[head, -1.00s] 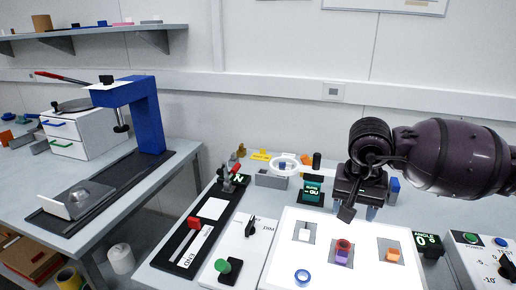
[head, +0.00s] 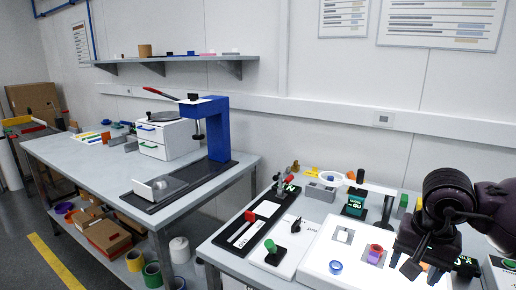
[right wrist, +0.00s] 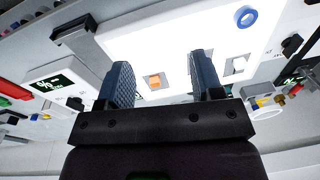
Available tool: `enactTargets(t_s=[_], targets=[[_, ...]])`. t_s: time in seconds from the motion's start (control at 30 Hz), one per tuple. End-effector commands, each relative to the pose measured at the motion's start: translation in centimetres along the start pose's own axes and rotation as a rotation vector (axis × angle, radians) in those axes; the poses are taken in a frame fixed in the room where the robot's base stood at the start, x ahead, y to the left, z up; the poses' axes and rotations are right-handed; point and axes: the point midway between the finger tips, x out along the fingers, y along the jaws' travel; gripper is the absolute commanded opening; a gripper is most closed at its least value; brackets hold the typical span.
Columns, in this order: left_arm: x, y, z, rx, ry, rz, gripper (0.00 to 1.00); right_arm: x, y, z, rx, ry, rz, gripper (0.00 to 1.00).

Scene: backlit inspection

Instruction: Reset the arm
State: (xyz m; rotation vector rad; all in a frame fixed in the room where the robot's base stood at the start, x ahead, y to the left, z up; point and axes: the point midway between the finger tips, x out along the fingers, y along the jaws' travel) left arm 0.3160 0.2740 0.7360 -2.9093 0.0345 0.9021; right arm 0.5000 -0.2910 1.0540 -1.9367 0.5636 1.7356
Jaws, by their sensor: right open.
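My right arm comes in from the right in the head view, with its dark gripper (head: 418,258) above the right side of the white lit panel (head: 318,254). In the right wrist view the two blue-grey fingers of this gripper (right wrist: 162,85) stand wide apart with nothing between them. The lit panel (right wrist: 190,50) lies beyond the fingers, and an orange block (right wrist: 154,81) in one of its recesses shows between them. My left gripper is in neither view.
On the panel are a blue ring (head: 335,267) and a red and purple stack (head: 375,254). A green knob (head: 270,246) and a red-handled slider (head: 249,216) stand left of it. A blue press (head: 218,128) stands on the left table (head: 84,160). Open floor lies at far left.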

Motion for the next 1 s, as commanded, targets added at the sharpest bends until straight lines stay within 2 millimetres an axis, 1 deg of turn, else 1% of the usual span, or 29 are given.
enactTargets(t_s=[0.03,0.1,0.17,0.2,0.27,0.3,0.37,0.4,0.5,0.6,0.67,0.77,0.87,0.9,1.0], targets=[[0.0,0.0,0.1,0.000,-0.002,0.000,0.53,1.0,-0.9,1.6,0.014,-0.063,-0.048,0.60],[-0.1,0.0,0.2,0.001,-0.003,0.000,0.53,1.9,-2.1,3.5,0.046,-0.148,-0.120,0.60],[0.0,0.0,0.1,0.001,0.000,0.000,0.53,2.4,-3.2,5.2,0.080,-0.228,-0.185,0.60],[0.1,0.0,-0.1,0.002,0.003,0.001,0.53,2.7,-4.0,6.5,0.108,-0.287,-0.228,0.60],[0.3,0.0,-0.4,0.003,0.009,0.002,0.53,2.9,-5.2,8.5,0.157,-0.386,-0.298,0.60],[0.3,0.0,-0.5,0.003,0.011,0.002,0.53,2.9,-6.0,9.8,0.198,-0.459,-0.345,0.60],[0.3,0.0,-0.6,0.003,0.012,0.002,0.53,2.7,-7.2,11.8,0.268,-0.578,-0.418,0.60],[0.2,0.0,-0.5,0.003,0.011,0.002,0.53,2.4,-8.1,13.1,0.323,-0.663,-0.467,0.60],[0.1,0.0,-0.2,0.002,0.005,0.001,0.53,1.1,-9.9,15.7,0.477,-0.882,-0.575,0.60],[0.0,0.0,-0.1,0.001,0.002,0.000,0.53,-0.6,-11.3,17.1,0.651,-1.103,-0.668,0.60],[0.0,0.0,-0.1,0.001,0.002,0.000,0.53,-1.6,-11.9,17.5,0.765,-1.237,-0.715,0.60],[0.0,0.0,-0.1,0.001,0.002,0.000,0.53,-3.2,-12.5,17.3,0.968,-1.459,-0.780,0.60],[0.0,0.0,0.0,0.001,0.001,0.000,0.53,-4.4,-12.6,16.2,1.186,-1.679,-0.830,0.60],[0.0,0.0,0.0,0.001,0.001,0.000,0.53,-4.7,-12.5,15.6,1.278,-1.764,-0.847,0.60],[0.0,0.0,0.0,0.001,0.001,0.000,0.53,-4.8,-11.8,13.6,1.517,-1.975,-0.875,0.60]])
